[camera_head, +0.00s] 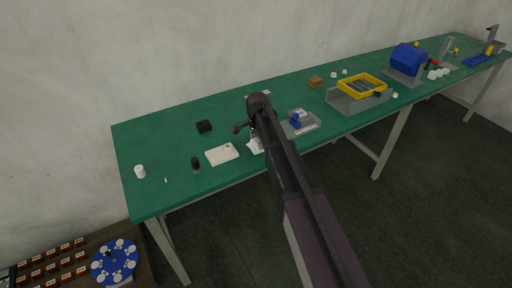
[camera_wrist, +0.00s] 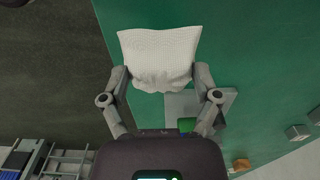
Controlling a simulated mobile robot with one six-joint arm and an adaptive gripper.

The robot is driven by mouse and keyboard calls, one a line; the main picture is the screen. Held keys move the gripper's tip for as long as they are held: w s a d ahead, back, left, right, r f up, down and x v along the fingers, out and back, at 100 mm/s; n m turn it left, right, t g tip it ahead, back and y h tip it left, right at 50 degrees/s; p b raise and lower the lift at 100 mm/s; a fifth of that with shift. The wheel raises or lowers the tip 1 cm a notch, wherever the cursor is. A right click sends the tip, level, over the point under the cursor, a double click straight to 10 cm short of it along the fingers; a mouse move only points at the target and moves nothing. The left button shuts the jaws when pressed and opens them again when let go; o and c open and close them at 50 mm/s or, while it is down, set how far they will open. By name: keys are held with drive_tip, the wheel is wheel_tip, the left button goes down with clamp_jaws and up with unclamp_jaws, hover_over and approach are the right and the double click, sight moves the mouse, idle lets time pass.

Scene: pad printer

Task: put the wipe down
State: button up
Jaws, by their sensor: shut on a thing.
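The wipe (camera_wrist: 160,58) is a white textured cloth. My gripper (camera_wrist: 160,85) is shut on its near edge, with one finger at each side. In the head view the wipe (camera_head: 256,146) shows as a small white patch beside my arm, near the table's front edge. My gripper (camera_head: 254,134) is partly hidden by my own arm there. The wipe appears over the green table (camera_wrist: 250,50) in the wrist view. I cannot tell whether it touches the table top.
A white box-like pad (camera_head: 222,154) lies just left of the wipe. A black bottle (camera_head: 195,165) and black block (camera_head: 204,127) are further left. A grey fixture with a blue part (camera_head: 300,122) stands to the right. The table's left end is mostly clear.

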sight(255, 146)
idle(0.3)
drive_tip(key=shift+w+a, duration=0.15)
drive_tip(key=shift+w, duration=0.1)
drive_tip(key=shift+w+a+f+b, duration=0.25)
drive_tip(key=shift+f+b, duration=0.25)
drive_tip(key=shift+f, duration=0.05)
drive_tip(key=shift+f+b, duration=1.3)
drive_tip(key=o, duration=0.8)
drive_tip(key=shift+r, duration=0.15)
wheel_tip(255, 146, up, 12)
drive_tip(key=p, duration=1.2)
